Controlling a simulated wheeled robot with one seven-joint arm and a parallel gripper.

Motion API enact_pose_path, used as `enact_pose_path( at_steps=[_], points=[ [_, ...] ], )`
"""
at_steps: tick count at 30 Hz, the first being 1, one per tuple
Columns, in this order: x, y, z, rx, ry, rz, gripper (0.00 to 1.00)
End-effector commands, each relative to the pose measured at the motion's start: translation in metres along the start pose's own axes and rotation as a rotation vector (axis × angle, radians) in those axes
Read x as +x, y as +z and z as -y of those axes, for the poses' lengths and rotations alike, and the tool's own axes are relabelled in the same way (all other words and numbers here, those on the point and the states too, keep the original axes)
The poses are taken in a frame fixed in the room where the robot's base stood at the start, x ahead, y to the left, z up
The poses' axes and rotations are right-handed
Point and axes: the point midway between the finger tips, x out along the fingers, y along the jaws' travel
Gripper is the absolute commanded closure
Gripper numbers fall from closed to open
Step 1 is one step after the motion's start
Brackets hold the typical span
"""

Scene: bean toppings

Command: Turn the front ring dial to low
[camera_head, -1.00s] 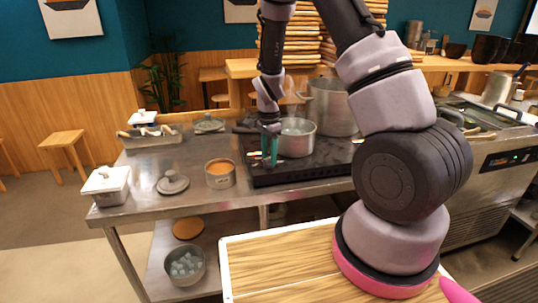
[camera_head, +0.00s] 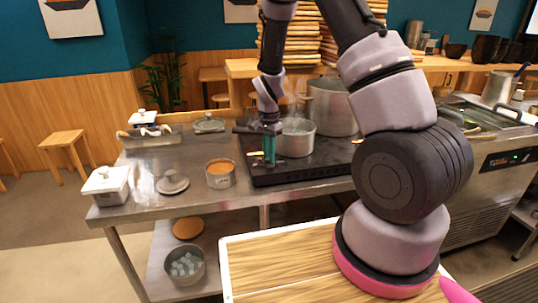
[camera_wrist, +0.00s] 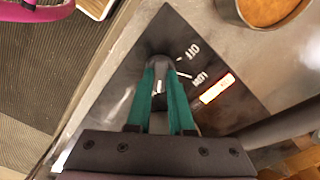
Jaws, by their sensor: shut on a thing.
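The dark ring dial (camera_wrist: 158,63) sits on the black stove panel (camera_wrist: 187,20) in the wrist view. Printed OFF and LOW marks show just right of it, and a lit orange-white bar (camera_wrist: 217,88) lies beyond them. My gripper (camera_wrist: 160,80) has its teal fingers shut on the dial from both sides. In the head view my gripper (camera_head: 269,158) points down at the front left of the black stove (camera_head: 310,178); the dial is hidden there. The exact setting of the dial is hard to read.
A small pot (camera_head: 297,145) stands on the stove close right of my gripper, with a big pot (camera_head: 331,115) behind. A can of orange food (camera_head: 220,175), a grey lid (camera_head: 173,184) and a white lidded box (camera_head: 105,186) stand left on the steel counter (camera_head: 205,208).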

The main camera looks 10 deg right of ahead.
Motion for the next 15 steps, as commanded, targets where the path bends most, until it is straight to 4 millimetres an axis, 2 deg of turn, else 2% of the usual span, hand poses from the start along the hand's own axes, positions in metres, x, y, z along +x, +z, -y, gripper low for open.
enact_pose_path(
  at_steps=[15],
  points=[
    [-0.0004,-0.0013,0.0004,-0.485,-0.002,-0.002,1.00]
  ],
)
